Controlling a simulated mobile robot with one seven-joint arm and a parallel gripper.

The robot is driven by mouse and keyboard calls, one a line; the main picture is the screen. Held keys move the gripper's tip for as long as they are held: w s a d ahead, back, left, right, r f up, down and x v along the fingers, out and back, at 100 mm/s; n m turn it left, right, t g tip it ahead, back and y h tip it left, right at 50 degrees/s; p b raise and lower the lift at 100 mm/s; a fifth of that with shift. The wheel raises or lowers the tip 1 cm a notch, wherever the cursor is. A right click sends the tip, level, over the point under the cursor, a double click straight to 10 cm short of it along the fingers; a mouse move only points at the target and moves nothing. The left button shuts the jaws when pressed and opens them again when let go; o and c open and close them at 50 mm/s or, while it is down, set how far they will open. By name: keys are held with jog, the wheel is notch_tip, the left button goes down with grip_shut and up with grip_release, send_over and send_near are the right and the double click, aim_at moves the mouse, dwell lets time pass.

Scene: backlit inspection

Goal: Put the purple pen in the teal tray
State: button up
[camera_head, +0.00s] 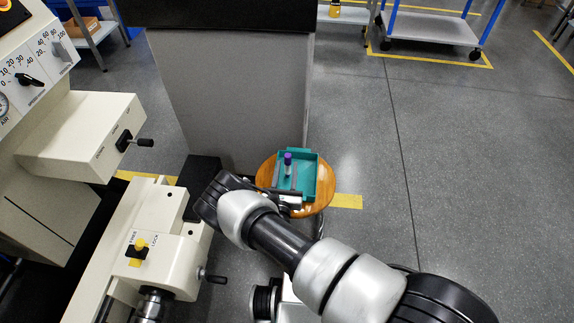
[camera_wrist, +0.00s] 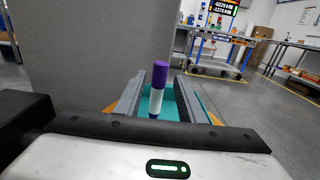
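The purple pen (camera_head: 288,165) has a purple top and a white lower part. It stands upright within the outline of the teal tray (camera_head: 326,183) in the head view. The tray sits on a round wooden top. My gripper (camera_head: 289,177) reaches over the tray's near side. In the wrist view its two grey fingers (camera_wrist: 158,97) stand apart on either side of the pen (camera_wrist: 160,80), with teal showing in the gaps. The gripper is open and not closed on the pen. The pen's foot is hidden, so its contact with the tray floor cannot be seen.
The round wooden top (camera_head: 266,175) is small and stands close to a grey cabinet (camera_head: 235,95). A cream machine (camera_head: 150,240) with levers is on the left. A blue-legged cart (camera_head: 432,27) is at the back right. The floor on the right is clear.

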jog(key=s+p, duration=0.1)
jog(key=s, duration=0.9)
jog(key=w+d+r+m+g+h, duration=0.1)
jog(key=w+d+r+m+h, duration=0.2)
jog(key=r, duration=0.4)
jog(key=w+d+r+m+g+h, duration=0.1)
jog(key=w+d+r+m+h, duration=0.15)
jog(key=r+m+h, duration=0.3)
jog(key=s+d+r+m+g+h, duration=0.4)
jog(key=d+r+m+g, duration=0.8)
jog(key=r, duration=0.5)
jog(key=s+d+r+m+g+y, duration=0.2)
jog(key=s+d+r+m+y, duration=0.1)
jog(key=s+r+m, duration=0.15)
jog(key=s+d+r+m+g+y, duration=0.1)
jog(key=s+d+r+m+y, duration=0.1)
jog(key=s+d+r+m, duration=0.25)
jog(key=s+a+r+m+t+y, duration=0.2)
jog(key=s+r+m+y, duration=0.1)
jog(key=s+r+y, duration=0.1)
jog(key=s+a+r+m+t+y, duration=0.2)
jog(key=s+a+r+m+y, duration=0.1)
jog(key=s+r, duration=0.4)
jog(key=shift+s+t+y, duration=0.3)
jog(key=shift+s+y, duration=0.25)
jog(key=shift+s, duration=0.35)
jog(key=shift+a, duration=0.1)
jog(key=shift+c, duration=0.6)
